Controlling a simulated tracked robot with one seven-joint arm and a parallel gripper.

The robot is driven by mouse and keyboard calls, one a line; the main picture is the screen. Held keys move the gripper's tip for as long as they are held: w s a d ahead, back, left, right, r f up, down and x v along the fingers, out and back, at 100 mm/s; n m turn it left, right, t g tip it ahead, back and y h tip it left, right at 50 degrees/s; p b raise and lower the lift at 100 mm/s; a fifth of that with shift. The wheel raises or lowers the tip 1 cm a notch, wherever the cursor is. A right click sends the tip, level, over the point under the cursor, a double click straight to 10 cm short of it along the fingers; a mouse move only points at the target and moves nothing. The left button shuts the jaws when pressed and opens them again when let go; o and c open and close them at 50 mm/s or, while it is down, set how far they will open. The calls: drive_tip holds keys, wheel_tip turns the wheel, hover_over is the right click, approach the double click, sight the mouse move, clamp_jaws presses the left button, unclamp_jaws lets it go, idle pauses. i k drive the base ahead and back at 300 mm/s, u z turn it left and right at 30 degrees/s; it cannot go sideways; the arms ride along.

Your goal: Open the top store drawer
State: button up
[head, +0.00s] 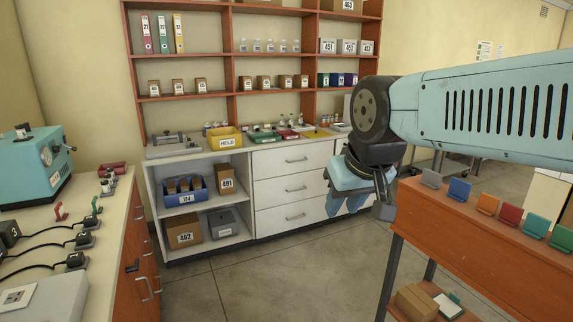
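The white store cabinet stands against the back wall with a stack of three drawers. The top drawer (296,161) is shut flush, with a small metal bar handle (296,160) at its middle. The middle drawer (296,188) and bottom drawer (296,216) below it are shut too. My gripper (346,209) hangs fingers down to the right of these drawers in the picture. Its two light blue fingers look apart with nothing between them. It touches no handle. My gripper and wrist hide part of the cabinet front further right.
Open shelves at the cabinet's left hold a blue bin (186,196) and boxes. A yellow tray (225,139) and other trays stand on top. A wooden bench (480,235) with coloured holders is at right, a bench with devices (60,235) at left. Floor (270,275) between is clear.

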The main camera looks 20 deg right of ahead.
sight(284, 160)
drive_tip(key=z, duration=0.05)
drive_tip(key=i, duration=3.55)
drive_tip(key=u, duration=0.2)
